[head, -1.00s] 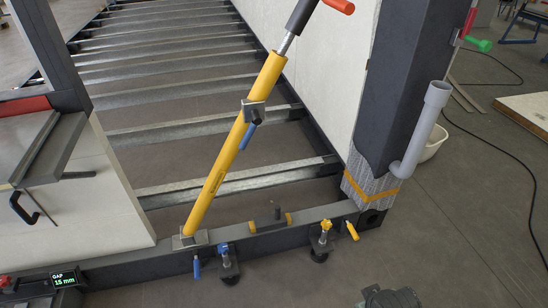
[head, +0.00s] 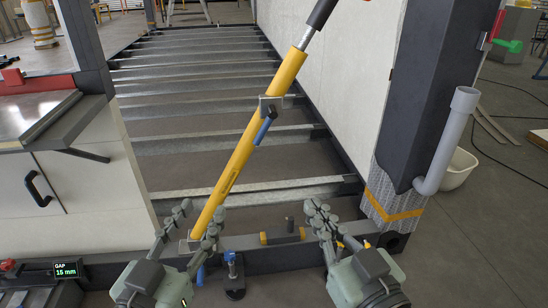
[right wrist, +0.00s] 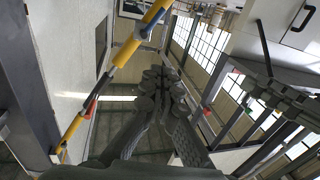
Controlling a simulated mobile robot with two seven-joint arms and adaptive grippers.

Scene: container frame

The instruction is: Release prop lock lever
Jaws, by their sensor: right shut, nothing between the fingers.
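The yellow prop (head: 240,160) leans up to the right from a foot plate on the frame's front beam. Its blue lock lever (head: 265,131) hangs down from the grey collar (head: 272,104) partway up the tube. My right gripper (head: 318,208) is shut and empty, low and right of the prop, apart from the lever. It also shows in the right wrist view (right wrist: 165,76).
A dark post with a grey pipe (head: 452,135) stands at the right. A white wall panel (head: 330,75) rises behind the prop. A cabinet (head: 90,200) and a display reading 15 mm (head: 66,270) are at the left.

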